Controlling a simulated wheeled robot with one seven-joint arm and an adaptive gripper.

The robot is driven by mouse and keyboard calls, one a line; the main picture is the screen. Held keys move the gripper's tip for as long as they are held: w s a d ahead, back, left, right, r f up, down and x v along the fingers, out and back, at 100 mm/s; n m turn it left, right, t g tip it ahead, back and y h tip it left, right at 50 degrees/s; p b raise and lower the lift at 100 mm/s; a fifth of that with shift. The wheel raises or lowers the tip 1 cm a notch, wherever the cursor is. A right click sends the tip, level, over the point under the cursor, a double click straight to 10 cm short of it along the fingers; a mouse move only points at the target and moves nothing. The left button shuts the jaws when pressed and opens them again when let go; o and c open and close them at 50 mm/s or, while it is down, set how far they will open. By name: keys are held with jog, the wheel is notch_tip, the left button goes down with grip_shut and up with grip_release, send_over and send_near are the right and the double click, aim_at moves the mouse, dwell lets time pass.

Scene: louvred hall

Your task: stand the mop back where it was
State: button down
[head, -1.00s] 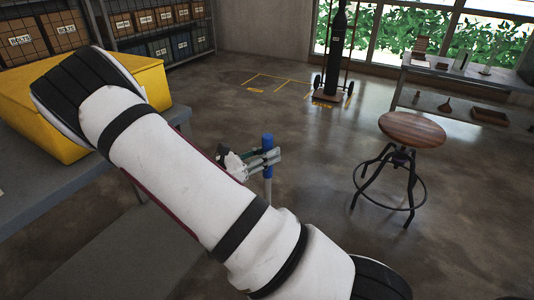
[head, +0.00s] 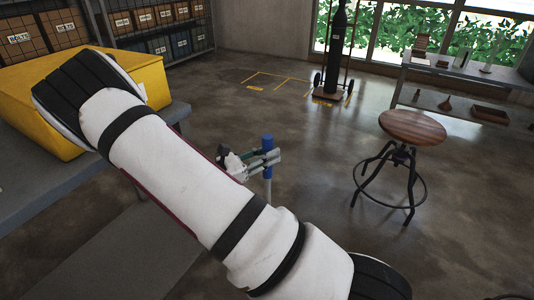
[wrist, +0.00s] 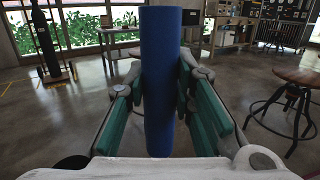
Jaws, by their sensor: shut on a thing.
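The mop shows as an upright pole with a blue grip (head: 267,143) above a grey shaft in the head view. Its blue grip (wrist: 161,75) fills the middle of the wrist view. My gripper (head: 268,158) is shut on the blue grip, with green-padded fingers on both sides of it in the wrist view (wrist: 161,92). The pole looks close to vertical. My white arm hides the lower part of the mop, so I cannot tell whether its head touches the floor.
A wooden-topped stool (head: 413,127) stands to the right of the mop. A yellow bin (head: 150,80) sits on a grey bench at left. A gas cylinder on a cart (head: 335,50) stands at the back, near yellow floor markings (head: 285,82). The floor between is clear.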

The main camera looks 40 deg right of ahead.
jog(key=c, duration=1.3)
grip_release()
jog(key=v, duration=1.2)
jog(key=shift+r, duration=0.1)
